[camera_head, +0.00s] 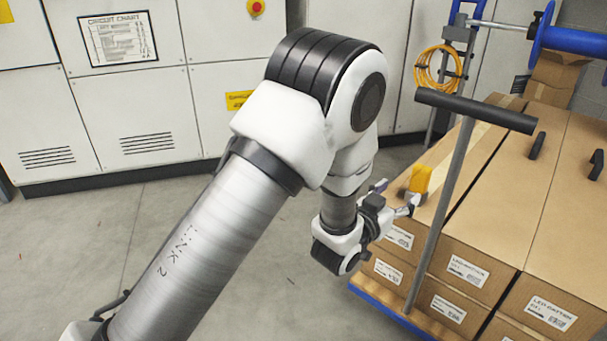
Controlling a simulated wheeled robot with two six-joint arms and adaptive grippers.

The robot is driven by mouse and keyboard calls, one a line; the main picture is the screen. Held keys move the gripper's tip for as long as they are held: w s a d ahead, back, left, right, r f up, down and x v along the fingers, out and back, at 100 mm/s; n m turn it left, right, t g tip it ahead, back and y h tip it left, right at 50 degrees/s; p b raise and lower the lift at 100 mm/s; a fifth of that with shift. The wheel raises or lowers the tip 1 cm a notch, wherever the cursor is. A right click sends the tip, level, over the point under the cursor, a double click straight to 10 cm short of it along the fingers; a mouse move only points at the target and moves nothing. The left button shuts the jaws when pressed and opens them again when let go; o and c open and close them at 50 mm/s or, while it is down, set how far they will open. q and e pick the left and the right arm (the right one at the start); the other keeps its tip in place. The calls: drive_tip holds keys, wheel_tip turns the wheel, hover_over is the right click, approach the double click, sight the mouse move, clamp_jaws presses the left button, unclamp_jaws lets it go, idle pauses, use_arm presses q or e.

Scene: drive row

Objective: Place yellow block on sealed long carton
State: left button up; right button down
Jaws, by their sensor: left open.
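A yellow block (420,178) is at the left end of the long brown cartons, and appears to rest on the top of the leftmost one. That long carton (470,185) has a closed top with a strip of tape along it. My left gripper (398,195) is open at the carton's left edge, its fingertips close to the block. I cannot tell whether they touch it. My left arm hides part of the floor and cabinets behind. My right gripper is not in view.
More long cartons with black handles (537,145) lie alongside on a blue-edged cart (390,312). The cart's upright grey pole with a black crossbar (475,110) stands just right of the gripper. White cabinets (130,120) line the back. The floor at left is clear.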

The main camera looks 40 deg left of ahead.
use_arm(q)
drive_tip(key=s+a+f+n+g+y, duration=0.15)
drive_tip(key=s+f+g, duration=0.25)
drive_tip(key=s+f, duration=0.45)
drive_tip(key=s+a+f+g, duration=0.2)
drive_tip(key=s+f+g, duration=0.25)
drive_tip(key=f, duration=0.65)
drive_tip(key=s+a+f+g+y, duration=0.1)
drive_tip(key=s+f+g, duration=0.2)
drive_tip(key=s+f, duration=0.6)
drive_tip(key=s+a+f+g, duration=0.1)
drive_tip(key=s+f+g, duration=0.2)
drive_tip(key=s, duration=0.5)
drive_tip(key=s+f+g, duration=0.4)
drive_tip(key=s, duration=0.5)
wheel_tip(320, 180, up, 43)
drive_tip(key=p, duration=4.3)
drive_tip(key=shift+w+t, duration=0.3)
drive_tip(key=shift+t, duration=0.05)
drive_tip(key=shift+a, duration=0.1)
